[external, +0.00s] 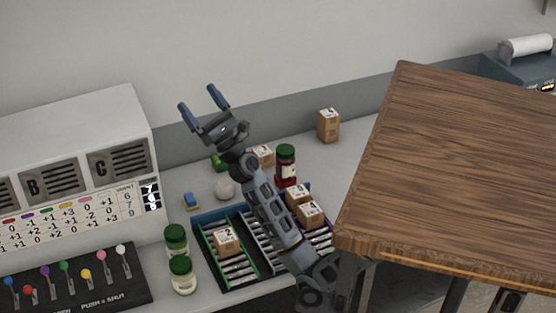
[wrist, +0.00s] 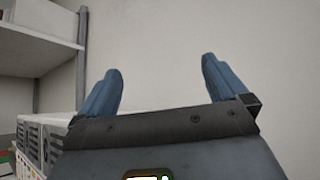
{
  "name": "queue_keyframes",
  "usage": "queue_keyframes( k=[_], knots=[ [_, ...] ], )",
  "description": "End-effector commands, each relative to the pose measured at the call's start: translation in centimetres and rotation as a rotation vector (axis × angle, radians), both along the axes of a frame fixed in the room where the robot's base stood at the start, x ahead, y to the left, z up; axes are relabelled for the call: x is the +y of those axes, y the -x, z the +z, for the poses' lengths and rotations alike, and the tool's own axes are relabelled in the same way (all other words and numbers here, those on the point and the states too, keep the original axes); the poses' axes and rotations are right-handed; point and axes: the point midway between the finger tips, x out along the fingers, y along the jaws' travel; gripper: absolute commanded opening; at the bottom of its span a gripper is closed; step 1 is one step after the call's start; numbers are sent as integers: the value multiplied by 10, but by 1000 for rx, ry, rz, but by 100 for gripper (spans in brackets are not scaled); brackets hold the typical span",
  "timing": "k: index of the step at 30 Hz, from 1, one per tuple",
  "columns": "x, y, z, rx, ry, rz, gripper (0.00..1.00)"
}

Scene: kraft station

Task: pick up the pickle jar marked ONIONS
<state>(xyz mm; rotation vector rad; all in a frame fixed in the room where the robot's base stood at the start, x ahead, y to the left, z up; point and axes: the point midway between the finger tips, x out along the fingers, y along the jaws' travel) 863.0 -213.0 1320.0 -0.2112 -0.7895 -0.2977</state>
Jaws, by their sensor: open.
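Three jars with green lids stand on the counter in the external view. A jar with pale contents (external: 176,240) and another pale jar (external: 184,277) stand at the front left, beside the trays. A jar with dark red contents (external: 286,168) stands farther back, right of my arm. I cannot read the labels, so I cannot tell which is marked ONIONS. My gripper (external: 199,104) is open and empty, raised high above the counter with its fingers pointing up. In the wrist view its blue fingers (wrist: 161,72) are spread apart against the bare wall, with no jar between them.
Slotted trays (external: 203,262) hold small boxes (external: 227,241) under my arm. A white panel machine (external: 75,165) and a board of coloured knobs (external: 75,282) stand at the left. A wooden tabletop (external: 455,165) blocks the right. Another box (external: 328,125) stands at the back.

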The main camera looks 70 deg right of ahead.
Motion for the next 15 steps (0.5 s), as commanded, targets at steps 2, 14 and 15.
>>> queue_keyframes(
  k=[2,14,15],
  knots=[
    [37,-6,-1,-18,-58,-38,100],
    [190,16,-61,210,-374,-269,100],
    [202,21,-69,252,-394,-284,100]
  ],
)
